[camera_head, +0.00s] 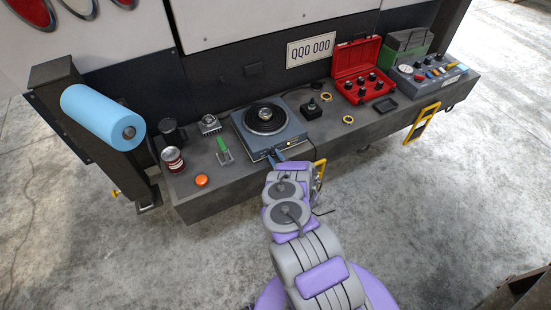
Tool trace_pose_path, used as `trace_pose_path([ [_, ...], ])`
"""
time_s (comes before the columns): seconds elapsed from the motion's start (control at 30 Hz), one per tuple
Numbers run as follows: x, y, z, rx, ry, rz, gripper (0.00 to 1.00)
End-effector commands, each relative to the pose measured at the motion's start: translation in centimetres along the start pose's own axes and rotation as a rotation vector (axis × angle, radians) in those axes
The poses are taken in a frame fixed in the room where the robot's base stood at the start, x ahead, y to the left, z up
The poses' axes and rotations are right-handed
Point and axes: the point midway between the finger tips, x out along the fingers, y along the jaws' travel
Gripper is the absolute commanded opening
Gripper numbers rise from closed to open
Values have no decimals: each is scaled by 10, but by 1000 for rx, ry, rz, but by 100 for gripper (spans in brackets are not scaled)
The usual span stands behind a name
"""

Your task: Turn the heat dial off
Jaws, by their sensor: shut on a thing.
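The blue-grey heater (241,130) sits on the dark bench, with a round black plate and a shiny metal part on top. Its front panel (291,144) faces me and shows small controls, with a yellowish spot right of my gripper.
On the dark bench (190,205), a green-handled tool (222,146), an orange button-like disc (201,180) and a can (172,160) lie left of the heater. A red case (358,62) and a grey control box (431,75) stand right. A yellow handle (421,124) juts from the front.

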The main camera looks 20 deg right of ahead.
Motion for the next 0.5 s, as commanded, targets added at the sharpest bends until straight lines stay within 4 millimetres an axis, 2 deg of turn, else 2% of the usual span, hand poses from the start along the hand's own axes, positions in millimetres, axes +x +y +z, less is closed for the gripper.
trace_pose_path([
  [0.5,-2,-4,3,-489,-5,-9,4],
])
